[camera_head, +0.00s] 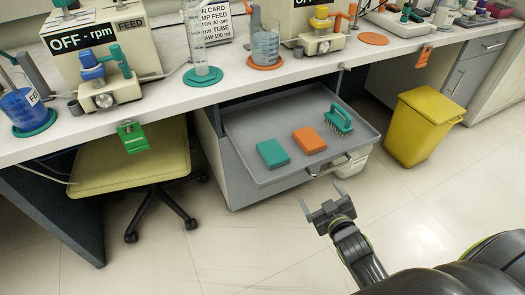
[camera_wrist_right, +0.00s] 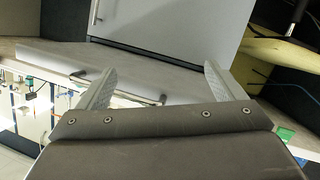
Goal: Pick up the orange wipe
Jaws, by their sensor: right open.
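The orange wipe (camera_head: 309,140) is a flat block lying in the open grey drawer (camera_head: 270,112). A teal wipe (camera_head: 272,153) lies just left of it, with a small gap. A green brush (camera_head: 339,119) lies to its right, near the drawer's right side. My right gripper (camera_head: 320,192) is open and empty, in front of the drawer and apart from it, below the orange wipe in the head view. In the right wrist view its two fingers (camera_wrist_right: 158,80) stand wide apart with nothing between them. I cannot make out the orange wipe in that view. My left gripper is not in view.
The white bench (camera_head: 215,92) above the drawer carries pumps and beakers. A yellow stool (camera_head: 135,165) stands left of the drawer, a yellow bin (camera_head: 422,125) right. The drawer handle (camera_head: 330,167) sticks out at the front. The floor (camera_head: 240,240) before the drawer is clear.

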